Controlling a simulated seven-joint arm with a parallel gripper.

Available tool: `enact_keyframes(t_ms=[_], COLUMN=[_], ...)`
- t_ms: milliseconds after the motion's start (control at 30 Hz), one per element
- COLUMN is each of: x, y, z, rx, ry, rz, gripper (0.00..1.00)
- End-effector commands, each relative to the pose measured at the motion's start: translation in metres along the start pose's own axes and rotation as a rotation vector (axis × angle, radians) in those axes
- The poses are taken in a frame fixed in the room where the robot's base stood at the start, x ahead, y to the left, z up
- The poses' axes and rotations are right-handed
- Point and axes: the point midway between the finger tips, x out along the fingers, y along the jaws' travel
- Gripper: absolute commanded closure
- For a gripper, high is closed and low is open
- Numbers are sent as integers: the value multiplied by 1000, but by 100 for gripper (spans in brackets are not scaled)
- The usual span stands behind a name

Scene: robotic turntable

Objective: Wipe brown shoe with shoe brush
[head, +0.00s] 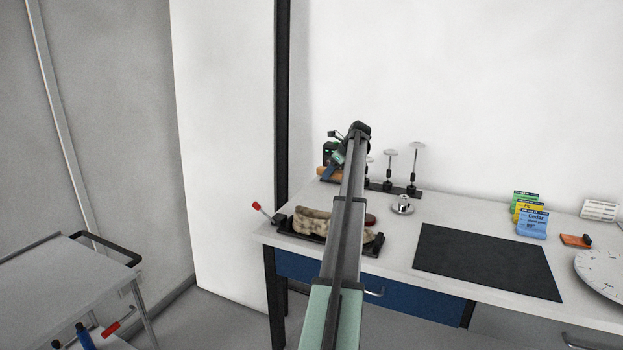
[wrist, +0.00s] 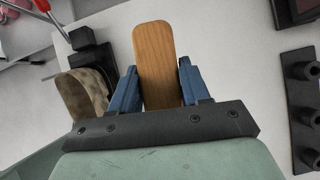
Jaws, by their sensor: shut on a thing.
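My gripper (wrist: 158,85) has its blue fingers on either side of a flat, round-ended wooden piece (wrist: 155,55), which looks like the shoe brush. Its bristles do not show. In the head view my gripper (head: 332,164) is at the table's back left, with an orange-brown part of the wooden piece (head: 324,173) showing beside it. A mottled tan-brown shoe-like thing (head: 310,222) lies in a black holder (head: 301,236) at the table's front left, partly hidden by my arm. In the wrist view it appears left of my fingers (wrist: 87,92), apart from the wooden piece.
A red-tipped lever (head: 256,206) sticks out at the holder's left. Metal posts on a black rack (head: 404,190) and a small metal piece (head: 402,205) stand right of my arm. A black mat (head: 487,261) lies bare; colored boxes (head: 531,222) stand at the back right.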

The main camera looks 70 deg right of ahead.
Motion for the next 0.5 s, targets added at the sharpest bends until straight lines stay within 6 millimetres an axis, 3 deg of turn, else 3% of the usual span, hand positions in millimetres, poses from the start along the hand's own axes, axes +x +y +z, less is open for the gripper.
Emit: enact_keyframes(t_ms=[100,300,500], x=[-41,-95,-110], y=[13,57,117], z=[-29,-70,-89], rx=[32,58,17], ry=[-1,-1,-1], rz=[-23,-39,-12], gripper=[78,78,78])
